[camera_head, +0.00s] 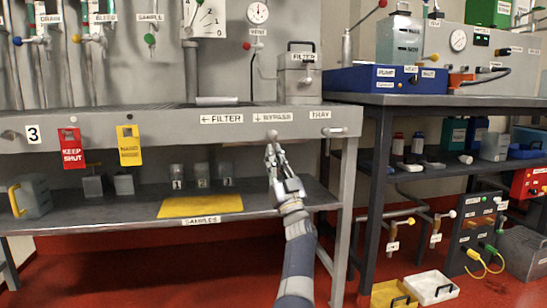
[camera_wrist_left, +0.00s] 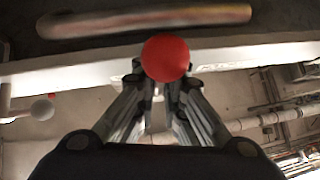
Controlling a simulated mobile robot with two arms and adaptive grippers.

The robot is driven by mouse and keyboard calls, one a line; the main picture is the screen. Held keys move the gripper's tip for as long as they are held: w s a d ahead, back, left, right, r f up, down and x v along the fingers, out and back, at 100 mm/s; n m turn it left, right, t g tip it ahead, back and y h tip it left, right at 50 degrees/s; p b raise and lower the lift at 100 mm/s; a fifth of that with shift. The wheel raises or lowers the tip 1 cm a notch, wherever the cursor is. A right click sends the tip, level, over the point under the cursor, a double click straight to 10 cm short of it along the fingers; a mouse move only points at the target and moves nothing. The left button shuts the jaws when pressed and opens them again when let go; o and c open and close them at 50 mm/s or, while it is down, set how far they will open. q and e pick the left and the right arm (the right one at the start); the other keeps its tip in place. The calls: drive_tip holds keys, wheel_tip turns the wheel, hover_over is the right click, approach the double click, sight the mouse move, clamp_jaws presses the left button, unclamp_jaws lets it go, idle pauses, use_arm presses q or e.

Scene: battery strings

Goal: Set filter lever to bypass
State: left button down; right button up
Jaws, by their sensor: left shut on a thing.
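My left gripper (camera_head: 272,150) reaches up to the front edge of the bench, just below the BYPASS label (camera_head: 272,117). The FILTER label (camera_head: 221,119) is to the left of it. In the left wrist view, my left gripper's fingers are shut on a red ball knob (camera_wrist_left: 166,58), which sits at the fingertips. I take this knob to be the end of the filter lever. The lever's shaft is hidden, and the knob cannot be made out in the head view. My right gripper is not in view.
The TRAY label (camera_head: 320,114) and a pale knob (camera_head: 327,131) are on the bench edge to the right. Below, a shelf (camera_head: 120,212) carries a yellow mat (camera_head: 201,206) and several small containers. KEEP SHUT (camera_head: 72,150) and yellow (camera_head: 129,146) tags hang at the left.

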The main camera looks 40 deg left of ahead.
use_arm(q)
drive_tip(key=shift+a+f, duration=0.2)
drive_tip(key=shift+f, duration=0.15)
drive_tip(key=c, duration=1.7)
unclamp_jaws()
drive_tip(key=shift+w, duration=0.1)
drive_tip(key=shift+a+f, duration=0.1)
drive_tip(key=shift+f, duration=0.05)
drive_tip(key=v, duration=1.2)
